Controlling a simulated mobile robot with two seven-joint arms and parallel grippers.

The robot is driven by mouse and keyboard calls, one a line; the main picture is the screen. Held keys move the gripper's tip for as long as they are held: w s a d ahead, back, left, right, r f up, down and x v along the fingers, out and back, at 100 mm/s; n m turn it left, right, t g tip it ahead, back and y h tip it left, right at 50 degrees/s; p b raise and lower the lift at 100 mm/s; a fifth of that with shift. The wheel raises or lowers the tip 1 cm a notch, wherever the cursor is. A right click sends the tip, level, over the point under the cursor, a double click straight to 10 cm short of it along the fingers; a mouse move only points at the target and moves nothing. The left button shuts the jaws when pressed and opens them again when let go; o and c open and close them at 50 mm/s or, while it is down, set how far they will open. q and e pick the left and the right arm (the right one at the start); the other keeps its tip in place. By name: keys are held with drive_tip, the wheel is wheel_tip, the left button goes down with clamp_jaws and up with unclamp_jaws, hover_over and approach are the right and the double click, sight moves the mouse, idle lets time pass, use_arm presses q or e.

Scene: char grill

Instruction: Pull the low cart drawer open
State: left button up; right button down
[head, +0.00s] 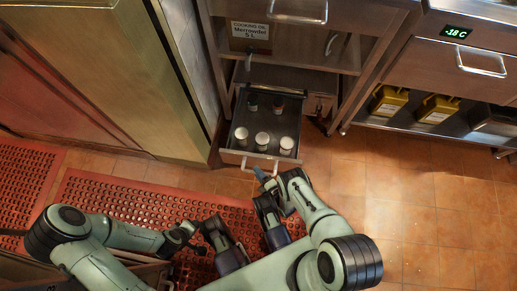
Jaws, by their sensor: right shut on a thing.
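The low cart drawer (233,158) is pulled out from the bottom of the steel cart in the head view. Several white-topped containers stand inside it, and two darker ones are farther back. Its light bar handle (247,167) is on the front face. My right gripper (261,174) is shut on the handle, at its right part; the arm hides some of the handle's right end. My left gripper (188,235) is to the lower left, apart from the drawer, over the red mat. Its fingers are too small and dark to read.
A cooking oil box (250,36) sits on the cart shelf above the drawer. A tall steel cabinet (120,70) stands close on the left. A red perforated mat (110,195) covers the floor in front. Yellow jugs (437,109) stand on a shelf at right. Tiled floor (400,210) is clear at right.

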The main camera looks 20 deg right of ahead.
drive_tip(key=shift+a, duration=0.1)
drive_tip(key=c, duration=1.1)
unclamp_jaws()
use_arm(q)
drive_tip(key=shift+w+d+r+p, duration=0.2)
drive_tip(key=shift+r+p, duration=0.2)
drive_tip(key=shift+r, duration=0.2)
drive_tip(key=shift+w+d+r+p, duration=0.2)
drive_tip(key=shift+r+p, duration=0.15)
drive_tip(key=shift+r, duration=0.2)
drive_tip(key=shift+w+d+r+p, duration=0.1)
drive_tip(key=shift+d+r+p, duration=0.1)
drive_tip(key=shift+r+p, duration=0.3)
use_arm(e)
drive_tip(key=shift+v, duration=6.7)
use_arm(q)
drive_tip(key=shift+r+t, duration=0.1)
drive_tip(key=shift+t, duration=0.2)
